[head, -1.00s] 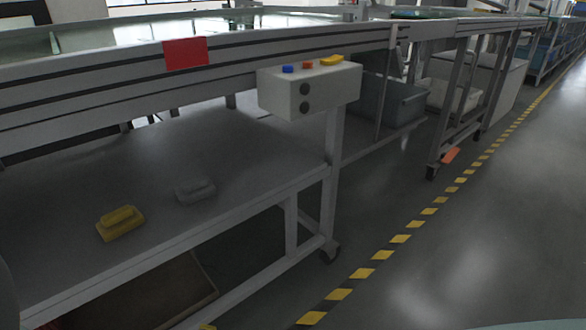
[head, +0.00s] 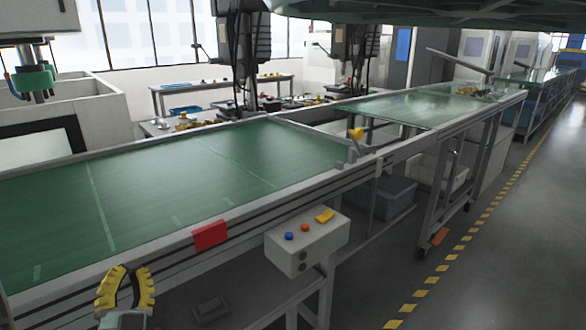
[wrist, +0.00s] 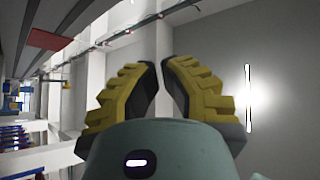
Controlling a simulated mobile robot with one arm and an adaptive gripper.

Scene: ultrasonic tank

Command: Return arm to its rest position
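My gripper (head: 131,268) shows at the lower left of the head view, with yellow ribbed fingers pointing up. It is in front of the near edge of the green conveyor table. In the wrist view the two yellow-and-black fingers (wrist: 160,63) lean towards each other, with a narrow gap between the tips. Nothing is between them. The gripper is partly open and empty. My grey-green wrist housing fills the bottom of the wrist view.
The green-topped table (head: 165,170) has a red plate (head: 210,235) on its side. A white button box (head: 305,245) juts out from the frame. A grey block (head: 210,309) lies on the lower shelf. The floor aisle at right, beyond the yellow-black striped line (head: 440,268), is clear.

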